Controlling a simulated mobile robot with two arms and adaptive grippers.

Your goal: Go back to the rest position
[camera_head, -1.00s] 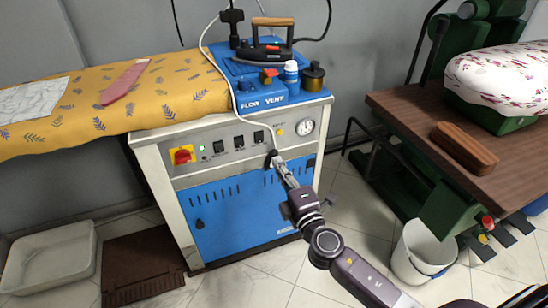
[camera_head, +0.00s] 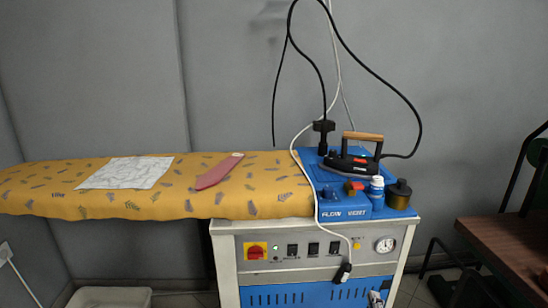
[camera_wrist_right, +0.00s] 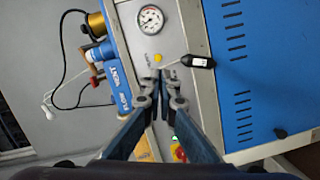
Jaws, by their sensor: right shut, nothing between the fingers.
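My right gripper (camera_head: 377,298) shows only by its tip at the bottom edge of the head view, in front of the blue front of the ironing station (camera_head: 290,296). In the right wrist view my right gripper (camera_wrist_right: 168,75) is shut and empty, with its fingertips facing the station's control panel. A black piece (camera_head: 342,273) at the end of a white cord hangs by the panel; it also shows beside the fingertips in the wrist view (camera_wrist_right: 202,61). I cannot tell whether they touch. My left gripper is out of view.
An iron (camera_head: 352,164) sits on the station's blue top beside a bottle (camera_head: 376,188) and a dark pot (camera_head: 399,194). The yellow ironing board (camera_head: 240,203) holds a pink tie (camera_head: 218,171) and a pale cloth (camera_head: 127,172). A wooden table (camera_head: 505,250) stands at the right.

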